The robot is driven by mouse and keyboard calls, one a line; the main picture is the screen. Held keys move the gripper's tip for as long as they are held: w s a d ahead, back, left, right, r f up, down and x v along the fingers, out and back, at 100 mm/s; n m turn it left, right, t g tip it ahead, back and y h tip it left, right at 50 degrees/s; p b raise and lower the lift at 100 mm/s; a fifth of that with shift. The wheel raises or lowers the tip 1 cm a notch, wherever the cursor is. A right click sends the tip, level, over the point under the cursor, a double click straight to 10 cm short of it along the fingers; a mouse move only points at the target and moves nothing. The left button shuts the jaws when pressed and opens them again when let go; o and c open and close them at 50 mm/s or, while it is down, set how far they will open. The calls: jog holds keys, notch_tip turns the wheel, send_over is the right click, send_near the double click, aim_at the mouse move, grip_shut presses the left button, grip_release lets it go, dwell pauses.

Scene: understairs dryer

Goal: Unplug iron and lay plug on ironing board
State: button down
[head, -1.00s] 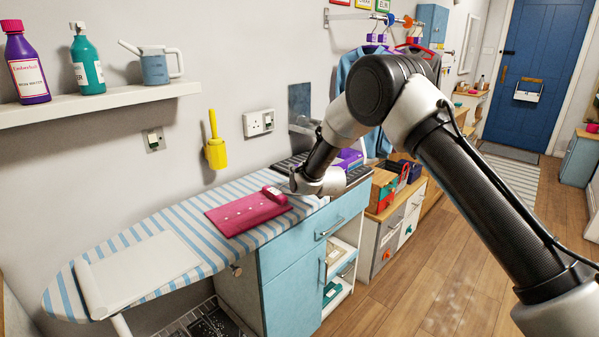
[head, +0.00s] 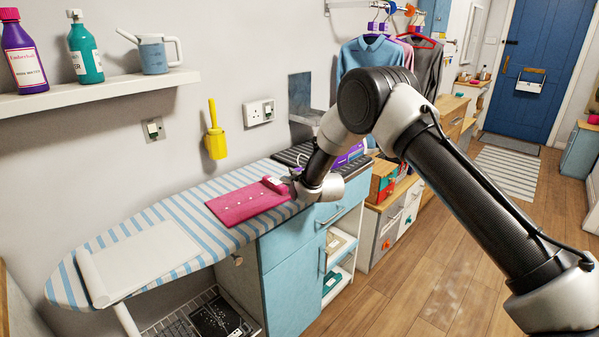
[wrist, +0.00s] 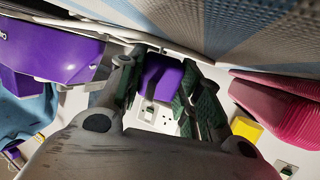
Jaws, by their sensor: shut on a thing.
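My gripper (head: 296,182) is low over the right part of the striped ironing board (head: 150,222), beside the pink folded cloth. In the wrist view my gripper (wrist: 166,92) is shut on a purple block, which looks like the iron's plug (wrist: 166,78). The plug sits between the two green-padded fingers, with a dark strip across it. The white double wall socket (head: 260,112) shows in the head view with no plug visible in it. Part of the purple iron (head: 350,155) shows behind my arm. It fills the left of the wrist view (wrist: 50,45). The plug is hidden in the head view.
The pink cloth (head: 240,205) lies on the board, left of my gripper. A white sheet (head: 140,262) covers the board's left end. A yellow holder (head: 215,142) hangs on the wall. Bare striped board lies between the sheet and cloth. A blue cabinet (head: 290,285) stands below.

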jog(key=c, duration=0.9)
grip_release()
jog(key=v, duration=1.2)
